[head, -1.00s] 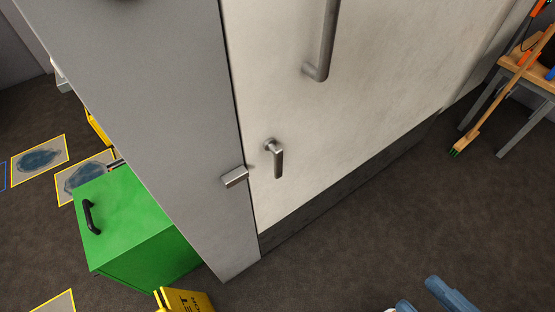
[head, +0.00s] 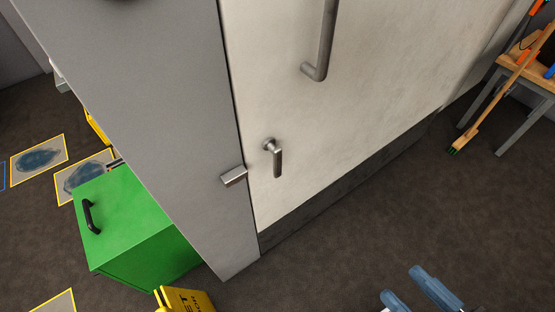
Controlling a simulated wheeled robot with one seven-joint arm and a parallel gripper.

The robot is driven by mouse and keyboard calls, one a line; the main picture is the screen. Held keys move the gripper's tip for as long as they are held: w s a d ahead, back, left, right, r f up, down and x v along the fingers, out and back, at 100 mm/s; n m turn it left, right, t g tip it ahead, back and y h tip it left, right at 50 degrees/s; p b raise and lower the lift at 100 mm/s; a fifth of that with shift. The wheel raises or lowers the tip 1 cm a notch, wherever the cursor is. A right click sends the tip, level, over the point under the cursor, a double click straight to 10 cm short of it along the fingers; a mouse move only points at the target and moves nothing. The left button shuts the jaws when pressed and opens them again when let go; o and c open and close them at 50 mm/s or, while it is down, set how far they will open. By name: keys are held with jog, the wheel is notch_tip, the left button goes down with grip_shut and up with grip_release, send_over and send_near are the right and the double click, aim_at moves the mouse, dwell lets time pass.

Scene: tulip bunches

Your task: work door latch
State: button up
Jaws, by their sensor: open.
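The latch handle (head: 277,160) is a small dark metal lever on the white door (head: 370,90). It hangs straight down from its round pivot, near the door's left edge. A metal catch block (head: 234,176) sits on the grey frame (head: 170,110) just left of it. The door looks closed against the frame. My gripper (head: 412,295) shows at the bottom right as two blue fingers, open and apart, with nothing seen between them. It is well below and to the right of the latch handle, not touching it. The rest of my gripper is out of view.
A long pull handle (head: 324,45) stands out from the door above the latch. A green box (head: 135,225) and a yellow sign (head: 183,300) stand at the lower left. A wooden table (head: 530,75) with a broom (head: 500,90) is at the right. The floor before the door is clear.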

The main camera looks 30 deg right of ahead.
jog(key=w+d+f+n+t+y+p, duration=0.1)
jog(key=w+d+f+t+p, duration=0.1)
jog(key=w+f, duration=0.9)
jog(key=y, duration=0.1)
send_near(279, 165)
jog(key=w, duration=0.2)
jog(key=shift+t, duration=0.3)
jog(key=shift+w+a+f+p, duration=0.1)
jog(key=shift+w+a+p, duration=0.2)
jog(key=shift+w, duration=1.15)
jog(key=shift+w+a+f+p, duration=0.15)
jog(key=shift+w+p, duration=0.1)
jog(key=shift+w, duration=1.15)
jog(key=shift+w+a+f+p, duration=0.1)
jog(key=shift+w+a+p, duration=0.2)
jog(key=shift+w, duration=1.15)
jog(key=shift+c, duration=0.2)
grip_shut()
